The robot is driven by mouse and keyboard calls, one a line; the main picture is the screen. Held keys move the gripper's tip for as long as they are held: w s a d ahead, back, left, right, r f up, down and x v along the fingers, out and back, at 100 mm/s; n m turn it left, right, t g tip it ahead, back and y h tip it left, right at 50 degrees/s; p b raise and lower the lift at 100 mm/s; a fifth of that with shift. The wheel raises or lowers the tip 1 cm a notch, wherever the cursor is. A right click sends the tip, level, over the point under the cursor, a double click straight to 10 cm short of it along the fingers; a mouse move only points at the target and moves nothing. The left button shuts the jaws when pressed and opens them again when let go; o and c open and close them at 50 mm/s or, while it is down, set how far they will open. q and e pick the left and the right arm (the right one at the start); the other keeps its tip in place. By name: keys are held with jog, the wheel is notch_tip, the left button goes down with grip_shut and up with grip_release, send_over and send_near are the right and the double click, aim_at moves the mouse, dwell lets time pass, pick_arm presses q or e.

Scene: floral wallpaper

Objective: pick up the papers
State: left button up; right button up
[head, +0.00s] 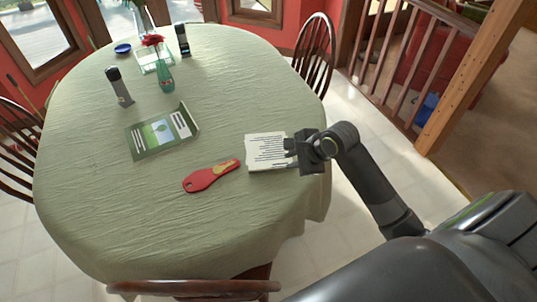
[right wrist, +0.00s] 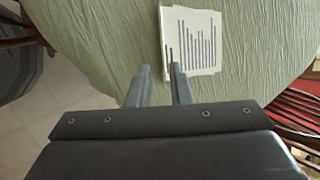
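A small stack of white papers (head: 264,150) with dark lines of writing lies on the green tablecloth near the table's right edge. It also shows in the right wrist view (right wrist: 200,45), flat on the cloth. My right gripper (head: 288,149) is at the papers' right edge, coming in from the right. In the right wrist view its two fingers (right wrist: 160,66) are parted by a narrow gap, and the right fingertip overlaps the near corner of the papers. Nothing shows clearly gripped between them; whether they touch the papers is unclear. My left gripper is not in view.
The near left cloth is clear.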

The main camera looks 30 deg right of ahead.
aim_at(269, 169)
jog(key=x, duration=1.4)
jog(key=shift+w+d, duration=0.15)
jog(key=shift+w, duration=0.1)
grip_shut()
